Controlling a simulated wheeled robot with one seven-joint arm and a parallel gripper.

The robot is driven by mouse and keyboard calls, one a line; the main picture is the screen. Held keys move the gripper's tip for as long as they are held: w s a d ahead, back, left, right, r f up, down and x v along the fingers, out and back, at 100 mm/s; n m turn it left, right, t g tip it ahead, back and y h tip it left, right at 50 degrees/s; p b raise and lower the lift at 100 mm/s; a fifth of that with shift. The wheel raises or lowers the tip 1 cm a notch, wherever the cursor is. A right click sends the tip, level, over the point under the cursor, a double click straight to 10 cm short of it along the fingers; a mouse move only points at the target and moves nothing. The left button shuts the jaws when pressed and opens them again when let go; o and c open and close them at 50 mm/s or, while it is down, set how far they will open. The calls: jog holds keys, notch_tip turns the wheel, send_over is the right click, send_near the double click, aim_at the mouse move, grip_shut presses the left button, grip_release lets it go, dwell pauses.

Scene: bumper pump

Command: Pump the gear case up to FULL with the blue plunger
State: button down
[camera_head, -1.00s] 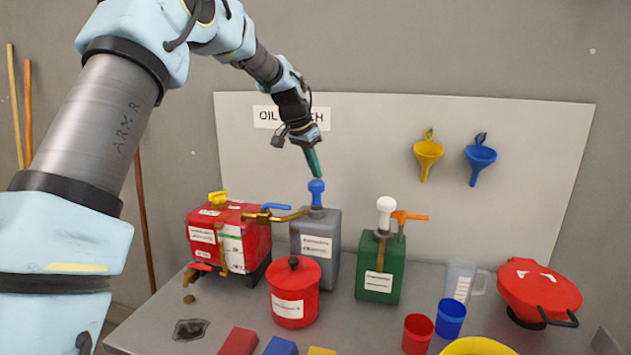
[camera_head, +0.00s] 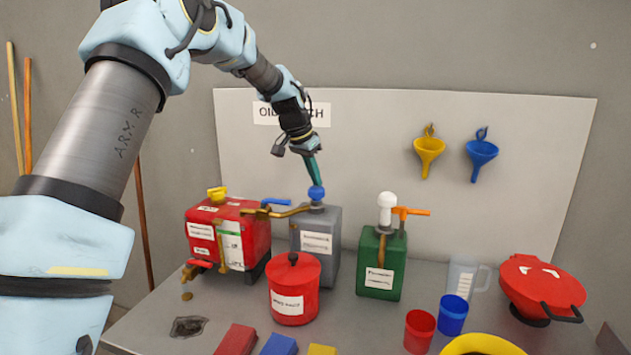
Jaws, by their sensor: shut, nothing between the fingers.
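The blue plunger (camera_head: 316,193) tops the grey pump can (camera_head: 314,244) at the back middle of the bench. It sits low on the can, with only its knob showing. My gripper (camera_head: 316,181) is shut and empty, pointing down, its tip at the top of the knob and seemingly touching it. The red gear case (camera_head: 228,238) stands to the left of the can. A brass spout (camera_head: 284,213) runs from the can toward the case. A sight gauge (camera_head: 222,248) shows on the case front, but its level is too small to read.
A green can (camera_head: 381,262) with a white plunger (camera_head: 387,205) stands to the right. A red lidded pot (camera_head: 294,290) stands in front. Red and blue cups (camera_head: 452,315) and a red pan (camera_head: 541,288) are at right. A dark stain (camera_head: 189,327) marks the bench.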

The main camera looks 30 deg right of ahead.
jog(key=shift+f, duration=0.3)
jog(key=shift+r+p, duration=1.5)
jog(key=shift+r, duration=0.65)
notch_tip(320, 180, up, 3)
jog(key=shift+f+p, duration=0.1)
jog(key=shift+p, duration=1)
notch_tip(320, 180, up, 4)
jog(key=shift+r+p, duration=0.1)
jog(key=shift+p, duration=0.25)
